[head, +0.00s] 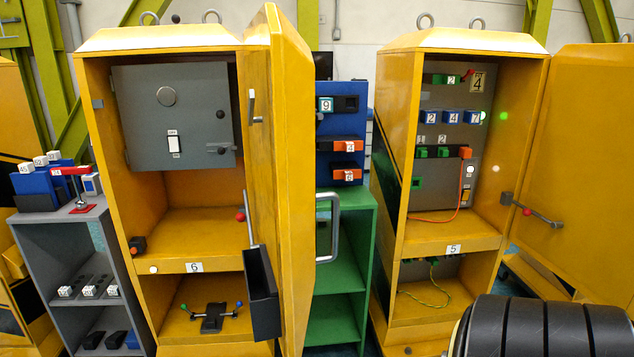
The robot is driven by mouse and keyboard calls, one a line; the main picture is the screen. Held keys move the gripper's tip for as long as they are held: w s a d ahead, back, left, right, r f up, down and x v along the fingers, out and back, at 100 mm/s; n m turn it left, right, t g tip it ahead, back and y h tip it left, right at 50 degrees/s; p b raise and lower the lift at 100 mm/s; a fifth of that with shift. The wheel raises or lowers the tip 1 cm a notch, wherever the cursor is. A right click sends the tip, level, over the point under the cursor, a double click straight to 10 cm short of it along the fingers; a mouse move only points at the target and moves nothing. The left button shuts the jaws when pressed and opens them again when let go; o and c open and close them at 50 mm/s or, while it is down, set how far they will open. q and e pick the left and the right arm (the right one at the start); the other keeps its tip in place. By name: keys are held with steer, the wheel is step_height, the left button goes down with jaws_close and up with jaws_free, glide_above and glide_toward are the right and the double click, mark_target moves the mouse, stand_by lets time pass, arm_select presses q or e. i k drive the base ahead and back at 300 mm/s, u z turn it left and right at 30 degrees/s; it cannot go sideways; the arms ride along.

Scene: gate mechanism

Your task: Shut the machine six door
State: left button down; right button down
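Machine six is the tall yellow cabinet (155,200) at left centre, with a "6" label (194,267) on its shelf edge. Its yellow door (291,190) stands wide open on the right side, swung out toward me and seen nearly edge-on. A grey bar handle (334,228) is on the door's outer face, pointing right. The inner face carries a dark bin (262,292) and a small latch lever (252,106). Inside the cabinet is a grey panel box (172,115) with a switch; its small door looks closed. Neither of my grippers is in view.
A green shelf unit (345,270) and a blue panel (340,132) stand right of the door. Yellow machine five (400,150) is further right, its door (585,150) open. A grey shelf (75,245) is at left. A black ribbed shape (545,328) fills the bottom right; I cannot tell what it is.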

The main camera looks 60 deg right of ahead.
mark_target(280, 272)
steer(key=z, duration=1.6)
steer(key=i, duration=1)
steer(key=z, duration=0.05)
